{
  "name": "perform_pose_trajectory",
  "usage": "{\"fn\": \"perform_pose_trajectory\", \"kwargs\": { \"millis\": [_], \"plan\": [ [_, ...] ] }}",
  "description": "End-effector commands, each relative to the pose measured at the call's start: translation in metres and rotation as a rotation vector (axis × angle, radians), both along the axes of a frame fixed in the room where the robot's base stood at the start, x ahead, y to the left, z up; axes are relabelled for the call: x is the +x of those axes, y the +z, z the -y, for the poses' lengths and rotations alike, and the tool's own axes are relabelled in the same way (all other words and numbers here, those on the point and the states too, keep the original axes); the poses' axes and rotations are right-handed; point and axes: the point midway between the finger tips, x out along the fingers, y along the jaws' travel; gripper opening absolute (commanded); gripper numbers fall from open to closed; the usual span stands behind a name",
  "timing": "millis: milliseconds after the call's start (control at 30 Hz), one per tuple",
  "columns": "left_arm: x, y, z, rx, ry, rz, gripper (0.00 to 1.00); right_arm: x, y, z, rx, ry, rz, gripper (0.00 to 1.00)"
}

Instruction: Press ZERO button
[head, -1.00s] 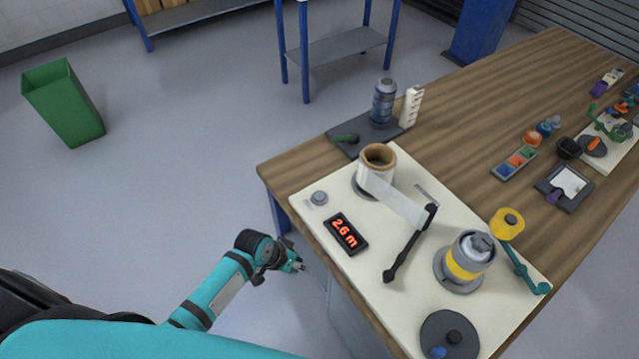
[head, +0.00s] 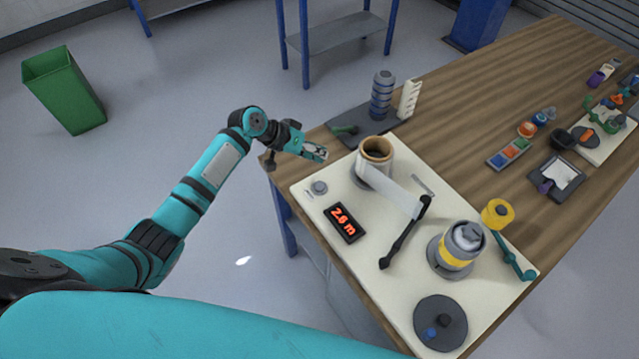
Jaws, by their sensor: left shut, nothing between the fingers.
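A small round grey button (head: 319,187) sits at the left corner of the cream panel (head: 317,210) on the wooden table. I cannot read a label by it. Beside it a black display (head: 342,222) shows "2.6 m" in red. My left gripper (head: 322,154) is shut and empty. In the picture it is just above the button, over the table's left corner, and apart from it. My right gripper is not in view.
A film roll (head: 375,152) stands on the panel with its strip drawn toward a black crank arm (head: 405,232). A yellow-banded roller (head: 457,250) and a dark disc (head: 440,323) are farther right. A dark tray with a blue stack (head: 382,95) lies behind the gripper.

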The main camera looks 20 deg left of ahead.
Motion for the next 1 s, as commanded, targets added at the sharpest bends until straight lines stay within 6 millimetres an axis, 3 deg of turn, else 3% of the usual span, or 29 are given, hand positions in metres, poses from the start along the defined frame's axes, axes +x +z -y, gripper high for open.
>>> {"fn": "perform_pose_trajectory", "kwargs": {
  "millis": [467,1000],
  "plan": [
    [-0.001,-0.013,0.0,0.001,0.001,-0.001,0.0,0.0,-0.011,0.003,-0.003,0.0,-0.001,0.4],
    [-0.001,-0.082,0.0,0.0,0.001,-0.001,0.0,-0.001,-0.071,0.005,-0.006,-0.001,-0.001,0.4]
  ]
}}
